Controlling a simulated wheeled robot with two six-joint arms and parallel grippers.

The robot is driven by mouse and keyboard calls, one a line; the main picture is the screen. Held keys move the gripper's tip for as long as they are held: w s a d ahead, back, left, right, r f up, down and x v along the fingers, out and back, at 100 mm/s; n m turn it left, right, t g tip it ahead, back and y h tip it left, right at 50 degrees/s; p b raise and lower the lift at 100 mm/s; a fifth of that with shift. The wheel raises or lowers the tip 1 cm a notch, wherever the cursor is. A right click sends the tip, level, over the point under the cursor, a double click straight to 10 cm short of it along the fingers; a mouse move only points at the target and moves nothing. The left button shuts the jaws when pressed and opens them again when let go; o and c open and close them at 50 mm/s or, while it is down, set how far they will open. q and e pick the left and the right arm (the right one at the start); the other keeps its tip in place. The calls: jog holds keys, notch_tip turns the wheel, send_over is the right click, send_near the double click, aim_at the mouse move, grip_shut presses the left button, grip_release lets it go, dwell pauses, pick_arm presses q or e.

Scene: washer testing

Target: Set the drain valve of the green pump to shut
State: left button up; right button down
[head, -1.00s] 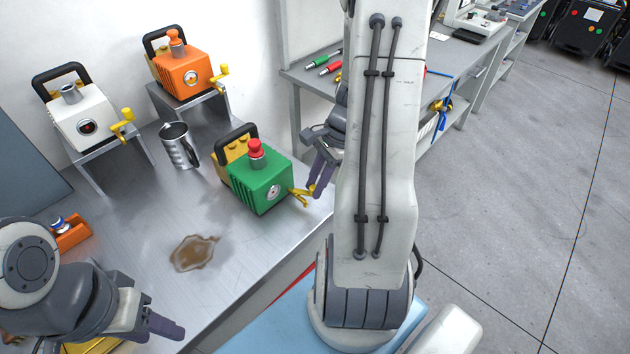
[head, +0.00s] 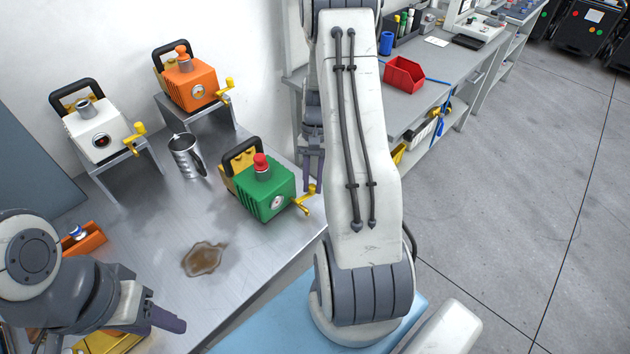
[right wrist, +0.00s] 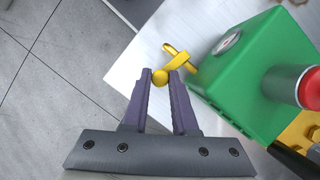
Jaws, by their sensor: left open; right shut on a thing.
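The green pump (head: 265,195) with a red knob on top stands near the right edge of the metal table (head: 150,225). Its yellow drain valve handle (head: 301,205) sticks out from the front face; it also shows in the right wrist view (right wrist: 178,60). My right gripper (head: 314,184) is beside the pump, partly hidden by my arm. In the right wrist view the right gripper (right wrist: 161,75) is shut on the round end of the yellow handle. My left gripper (head: 172,318) is open and empty over the front left of the table, away from the pumps.
A white pump (head: 92,133) and an orange pump (head: 190,88) stand on small stands behind. A metal mug (head: 186,157) stands left of the green pump. A brown puddle (head: 204,259) lies in front. An orange holder (head: 84,240) is at left.

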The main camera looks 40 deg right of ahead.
jog(key=shift+w+n+g+h+p, duration=0.3)
jog(key=shift+w+n+h, duration=0.15)
jog(key=shift+n, duration=0.55)
jog(key=c, duration=0.7)
grip_release()
jog(key=shift+a, duration=0.1)
